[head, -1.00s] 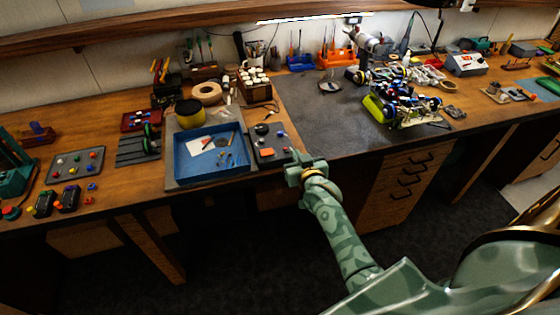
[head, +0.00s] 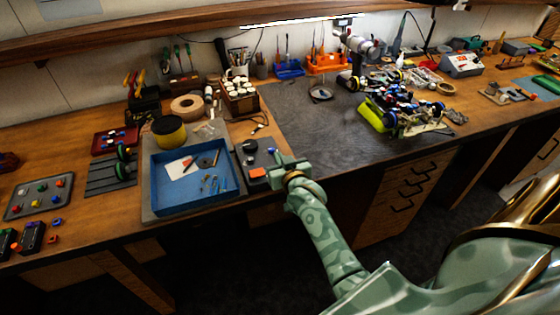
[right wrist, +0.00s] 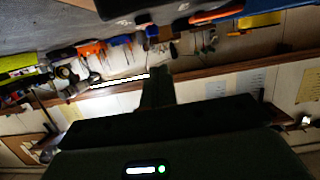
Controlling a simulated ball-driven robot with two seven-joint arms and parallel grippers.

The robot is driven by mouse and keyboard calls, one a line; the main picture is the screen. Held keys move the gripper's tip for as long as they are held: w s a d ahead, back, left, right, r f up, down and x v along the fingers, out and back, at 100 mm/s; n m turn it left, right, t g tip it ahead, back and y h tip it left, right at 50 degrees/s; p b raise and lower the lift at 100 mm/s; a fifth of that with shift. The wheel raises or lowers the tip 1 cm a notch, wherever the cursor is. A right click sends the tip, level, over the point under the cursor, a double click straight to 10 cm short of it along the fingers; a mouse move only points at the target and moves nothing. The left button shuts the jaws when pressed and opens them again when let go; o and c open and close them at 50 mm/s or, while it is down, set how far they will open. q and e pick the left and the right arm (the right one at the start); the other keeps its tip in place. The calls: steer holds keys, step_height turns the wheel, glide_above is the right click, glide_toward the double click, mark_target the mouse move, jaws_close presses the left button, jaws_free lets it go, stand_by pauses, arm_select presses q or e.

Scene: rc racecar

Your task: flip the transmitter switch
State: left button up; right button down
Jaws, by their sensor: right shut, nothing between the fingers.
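A dark control box (head: 246,160), which looks like the transmitter, lies at the bench's front edge, right of the blue tray. It bears a dark knob, a small blue-tipped part and an orange block or button (head: 257,174). I cannot make out the switch or its position. My right gripper (head: 274,168) is shut and empty, at the right side of the box and hiding part of it. I cannot tell whether it touches. My left gripper is not in view.
The blue tray (head: 158,205) with small parts stands left of the box. A grey mat (head: 310,120) behind the gripper is mostly bare. The racecar (head: 400,110) stands at its right end. A button panel (head: 40,195) lies far left.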

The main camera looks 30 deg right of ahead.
steer(key=f+b, duration=0.1)
steer(key=f, duration=0.1)
steer(key=f+b, duration=0.2)
steer(key=shift+s, duration=0.2)
steer(key=shift+w, duration=0.2)
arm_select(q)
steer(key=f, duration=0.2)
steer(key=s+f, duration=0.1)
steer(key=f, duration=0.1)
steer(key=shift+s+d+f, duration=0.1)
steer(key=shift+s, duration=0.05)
